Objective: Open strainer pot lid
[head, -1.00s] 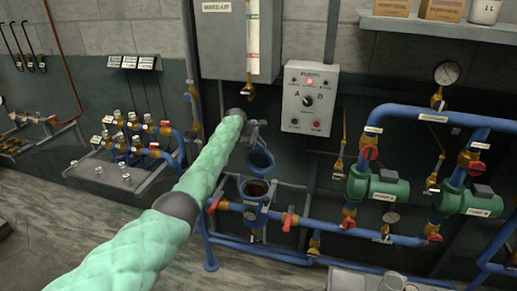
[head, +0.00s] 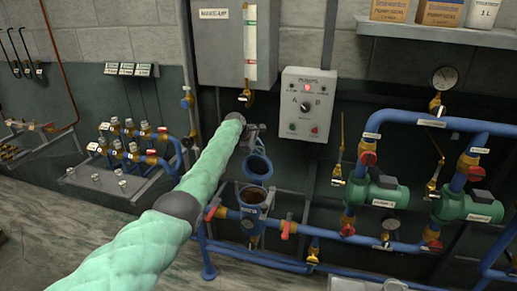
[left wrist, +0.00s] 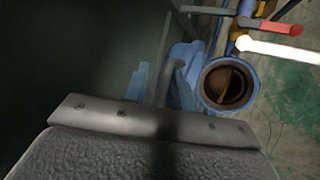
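The strainer pot (head: 241,196) is a blue cup on the blue pipe line at centre, its mouth open and brown inside. It also shows in the left wrist view (left wrist: 205,82), where I look down into it. Its round blue lid (head: 258,167) is raised and tilted up above the rear of the pot. My left gripper (head: 252,140) is at the upper edge of the lid; I cannot tell whether it grips or only touches it. In the left wrist view, blue parts (left wrist: 181,92) show beyond my gripper, partly hidden. My right gripper is out of view.
Red-handled valves (head: 288,228) flank the pot on the pipe. A control panel (head: 306,104) and a grey cabinet (head: 222,52) hang behind. Green pumps (head: 376,192) stand to the right. A manifold bench (head: 110,178) stands to the left.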

